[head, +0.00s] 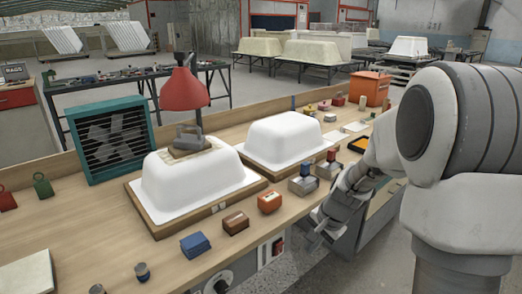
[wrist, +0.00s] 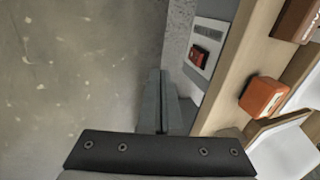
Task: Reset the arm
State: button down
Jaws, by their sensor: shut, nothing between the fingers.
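My arm (head: 455,120) fills the right side of the head view and bends down to the front edge of the workbench. My gripper (head: 318,228) hangs just in front of that edge, low beside the bench front. In the wrist view my gripper (wrist: 163,105) shows its two fingers together with nothing between them. It points down past the bench side, with the floor on the left of that view. The fingertips look apart from the bench.
The wooden workbench (head: 185,262) holds two white tub shells (head: 190,188) (head: 285,140), a red lamp (head: 184,90), a teal fan (head: 110,140) and an orange box (head: 268,202). A red switch (wrist: 197,56) is on the bench front. Floor (wrist: 75,70) beside the bench is clear.

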jog(key=s+a+r+n+t+h, duration=0.1)
jog(key=s+a+r+n, duration=0.2)
jog(key=s+r+n, duration=0.6)
jog(key=s+r+n+t+h, duration=0.1)
jog(key=s+r, duration=0.3)
jog(key=s, duration=0.3)
jog(key=s+r+t, duration=0.1)
jog(key=s+r, duration=0.4)
jog(key=s, duration=0.2)
notch_tip(320, 180, up, 16)
jog(key=p, duration=1.7)
jog(key=shift+w+r+g, duration=0.2)
jog(key=shift+r+g, duration=0.05)
jog(key=shift+g, duration=0.05)
